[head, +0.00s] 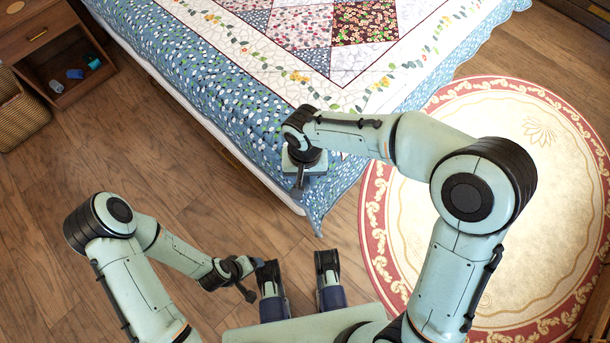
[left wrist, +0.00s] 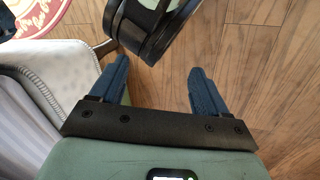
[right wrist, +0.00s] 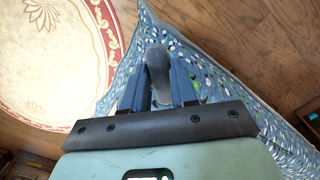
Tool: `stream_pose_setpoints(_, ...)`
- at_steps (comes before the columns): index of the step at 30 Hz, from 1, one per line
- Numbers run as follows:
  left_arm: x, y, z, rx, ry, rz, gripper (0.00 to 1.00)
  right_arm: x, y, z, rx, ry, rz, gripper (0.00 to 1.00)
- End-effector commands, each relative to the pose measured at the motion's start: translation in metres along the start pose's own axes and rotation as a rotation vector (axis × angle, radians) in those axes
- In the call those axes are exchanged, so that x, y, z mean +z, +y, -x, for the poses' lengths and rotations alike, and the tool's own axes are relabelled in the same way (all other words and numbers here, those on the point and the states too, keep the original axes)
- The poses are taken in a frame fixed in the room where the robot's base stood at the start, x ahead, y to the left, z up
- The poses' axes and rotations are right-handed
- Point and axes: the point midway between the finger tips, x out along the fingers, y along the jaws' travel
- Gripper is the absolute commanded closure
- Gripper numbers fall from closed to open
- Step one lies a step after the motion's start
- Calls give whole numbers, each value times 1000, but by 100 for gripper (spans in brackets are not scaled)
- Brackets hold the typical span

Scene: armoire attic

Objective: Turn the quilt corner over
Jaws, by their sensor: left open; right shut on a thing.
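The patchwork quilt (head: 215,68) covers the bed, with a blue floral border. Its near corner (head: 318,205) hangs over the bed's edge. My right gripper (head: 303,168) is at this corner, seen from above, with its fingers mostly hidden in the head view. My left gripper (left wrist: 160,66) is open and empty, apart from the quilt, above the floor in the left wrist view.
A round red and cream rug (head: 505,200) lies right of the bed's corner. A wooden nightstand (head: 60,50) with small items on its shelf and a woven basket (head: 20,115) stand at the upper left. Wooden floor (head: 130,150) is clear along the bed's left side.

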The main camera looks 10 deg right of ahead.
Motion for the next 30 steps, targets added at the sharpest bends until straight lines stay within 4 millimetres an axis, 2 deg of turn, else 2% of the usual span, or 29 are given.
stream_pose_setpoints(1, 10, 4, 12, 2, -26, -4, 25, 0, 0, 10, 2, -12, -1, 100)
stream_pose_setpoints(6, 54, 15, 48, 7, -155, -14, 25, -3, 0, 36, 1, -72, -3, 100)
stream_pose_setpoints(15, 72, 23, 103, -13, -239, -7, 25, -15, 0, 91, 0, -221, -3, 100)
stream_pose_setpoints(24, 38, 57, 174, 1, -201, -18, 25, -38, -1, 150, -1, -379, -1, 100)
stream_pose_setpoints(30, 10, 78, 207, 12, -170, -28, 25, -55, -1, 177, -2, -468, -1, 100)
